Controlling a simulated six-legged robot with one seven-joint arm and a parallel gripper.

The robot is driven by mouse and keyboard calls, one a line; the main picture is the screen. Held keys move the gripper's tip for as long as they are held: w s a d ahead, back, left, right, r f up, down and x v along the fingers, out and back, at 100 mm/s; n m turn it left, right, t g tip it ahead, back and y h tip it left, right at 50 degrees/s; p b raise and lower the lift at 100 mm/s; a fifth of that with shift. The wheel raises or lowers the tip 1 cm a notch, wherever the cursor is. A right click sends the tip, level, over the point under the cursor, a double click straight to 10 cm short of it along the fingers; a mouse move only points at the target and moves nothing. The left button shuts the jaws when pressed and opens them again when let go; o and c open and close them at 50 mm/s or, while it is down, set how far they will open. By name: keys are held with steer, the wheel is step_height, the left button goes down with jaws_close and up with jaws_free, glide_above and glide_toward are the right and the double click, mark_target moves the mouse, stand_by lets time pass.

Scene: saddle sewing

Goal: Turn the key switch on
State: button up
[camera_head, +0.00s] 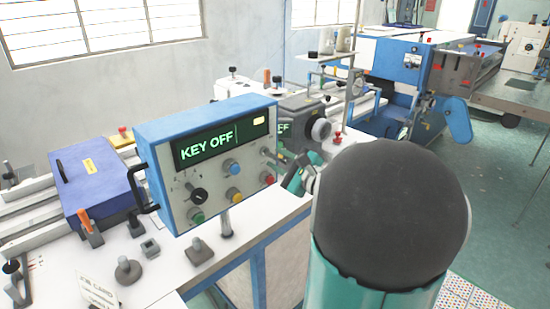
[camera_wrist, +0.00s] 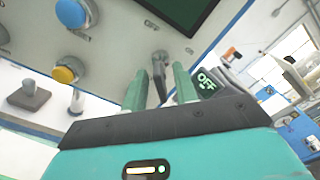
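The blue-framed control box (camera_head: 155,132) stands on the white bench, its green display (camera_head: 222,141) reading "KEY OFF". The grey key switch (camera_head: 268,153) projects from the right part of its panel and shows up close in the wrist view (camera_wrist: 159,72). My gripper (camera_head: 296,180) is just right of the box, partly hidden behind my own arm in the head view. In the wrist view its two green fingers (camera_wrist: 160,88) are apart, with the key between their tips. Gaps show beside the key, and no firm contact is visible.
Near the key are a blue button (camera_head: 231,166), a yellow button (camera_head: 233,194) and a red button (camera_head: 269,180). A black knob (camera_head: 199,196) sits farther left. A grey machine with an "OFF" display (camera_wrist: 208,82) stands close behind the box's right side.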

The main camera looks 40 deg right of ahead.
steer(key=shift+w, duration=0.95)
jaws_close()
